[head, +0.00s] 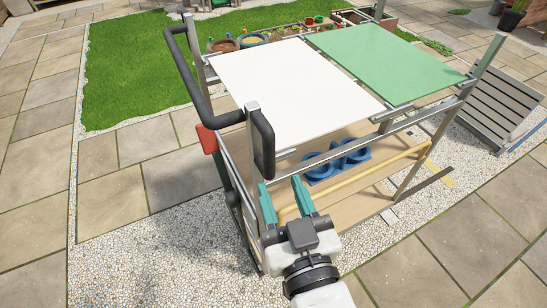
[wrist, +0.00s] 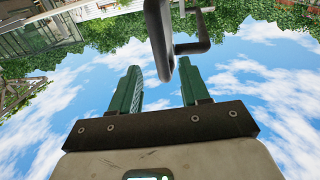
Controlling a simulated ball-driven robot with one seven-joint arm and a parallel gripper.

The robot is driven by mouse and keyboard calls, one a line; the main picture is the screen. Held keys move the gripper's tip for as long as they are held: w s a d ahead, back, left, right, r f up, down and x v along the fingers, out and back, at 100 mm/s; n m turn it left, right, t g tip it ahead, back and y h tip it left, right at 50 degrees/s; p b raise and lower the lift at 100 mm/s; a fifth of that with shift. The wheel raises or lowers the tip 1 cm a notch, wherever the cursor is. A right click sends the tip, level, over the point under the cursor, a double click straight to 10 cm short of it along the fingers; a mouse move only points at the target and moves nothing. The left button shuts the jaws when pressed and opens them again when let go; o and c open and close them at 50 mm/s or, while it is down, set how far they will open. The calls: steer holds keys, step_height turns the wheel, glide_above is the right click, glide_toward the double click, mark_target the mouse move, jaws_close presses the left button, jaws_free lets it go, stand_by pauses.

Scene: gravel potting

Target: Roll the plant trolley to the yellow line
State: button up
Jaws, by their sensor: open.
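The plant trolley (head: 401,123) is a metal frame with a white panel and a green panel on top and wooden shelves below. Its black looped handle (head: 262,135) rises at the near left end and also shows in the wrist view (wrist: 158,35). My gripper (head: 286,198) is open and empty, its teal fingers just below the near end of the handle in the head view. In the wrist view the handle shows beyond and between the fingertips (wrist: 161,68), apparently not gripped. A small yellow patch (head: 441,175) on the ground, partly hidden by the trolley, may be the yellow line.
Blue round items (head: 335,160) sit on the trolley's shelf. A red part (head: 207,138) hangs by the handle. A grey slatted panel (head: 495,103) stands at the right. Paving (head: 40,190) and pale gravel (head: 125,255) lie open at left; grass (head: 125,70) is behind.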

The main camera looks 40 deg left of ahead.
mark_target(271, 161)
steer(key=x, duration=0.8)
steer(key=shift+p, duration=0.3)
steer(key=shift+c, duration=0.4)
jaws_close()
